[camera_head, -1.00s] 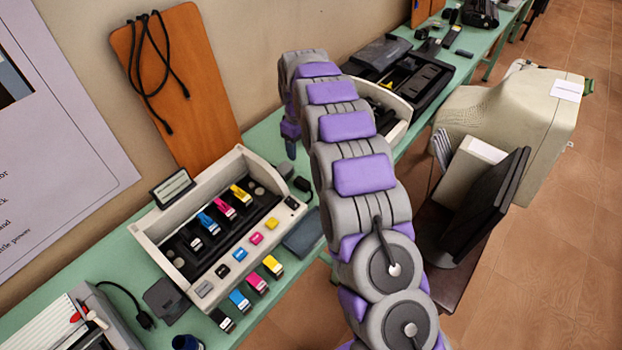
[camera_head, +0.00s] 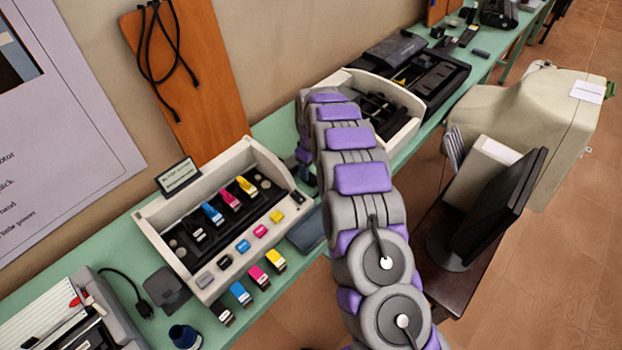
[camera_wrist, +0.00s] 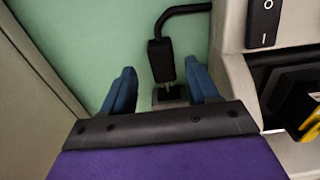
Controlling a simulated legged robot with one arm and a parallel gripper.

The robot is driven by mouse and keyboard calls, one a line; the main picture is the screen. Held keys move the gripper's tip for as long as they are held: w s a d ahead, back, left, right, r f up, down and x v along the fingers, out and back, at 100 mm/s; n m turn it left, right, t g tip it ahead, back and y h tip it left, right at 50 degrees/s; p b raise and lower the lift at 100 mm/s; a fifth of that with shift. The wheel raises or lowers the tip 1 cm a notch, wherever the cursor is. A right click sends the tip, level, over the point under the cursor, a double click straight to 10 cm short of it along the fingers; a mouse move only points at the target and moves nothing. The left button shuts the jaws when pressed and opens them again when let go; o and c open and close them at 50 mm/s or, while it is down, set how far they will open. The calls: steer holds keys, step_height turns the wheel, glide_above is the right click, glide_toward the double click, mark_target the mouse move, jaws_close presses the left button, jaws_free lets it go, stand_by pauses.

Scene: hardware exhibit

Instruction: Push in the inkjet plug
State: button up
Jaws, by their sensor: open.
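The inkjet plug (camera_wrist: 161,62) is black with a thick black cable curving off to the upper right in the wrist view. Its metal prongs point at a small grey socket block (camera_wrist: 170,96) and show between the two. How deep they sit I cannot tell. My gripper (camera_wrist: 159,65) is open, with one blue finger on each side of the plug and socket and a gap on both sides. The pale inkjet printer (camera_head: 152,222) with coloured cartridges stands on the green table in the head view. There, my arm hides most of the plug area.
The printer's side wall with a black rocker switch (camera_wrist: 263,22) stands close right of my gripper. A pale panel (camera_wrist: 35,65) is at left. Another open printer (camera_head: 405,128) stands behind my arm. A second plug (camera_head: 143,308) lies at the table's left.

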mark_target(311, 176)
step_height(311, 176, down, 4)
steer(key=shift+a+f+b, duration=0.1)
steer(key=shift+b, duration=0.25)
steer(key=shift+a+f, duration=0.15)
steer(key=shift+f, duration=0.05)
steer(key=shift+d+r, duration=0.1)
steer(key=shift+d, duration=0.1)
steer(key=c, duration=0.5)
steer(key=shift+a, duration=0.1)
jaws_close()
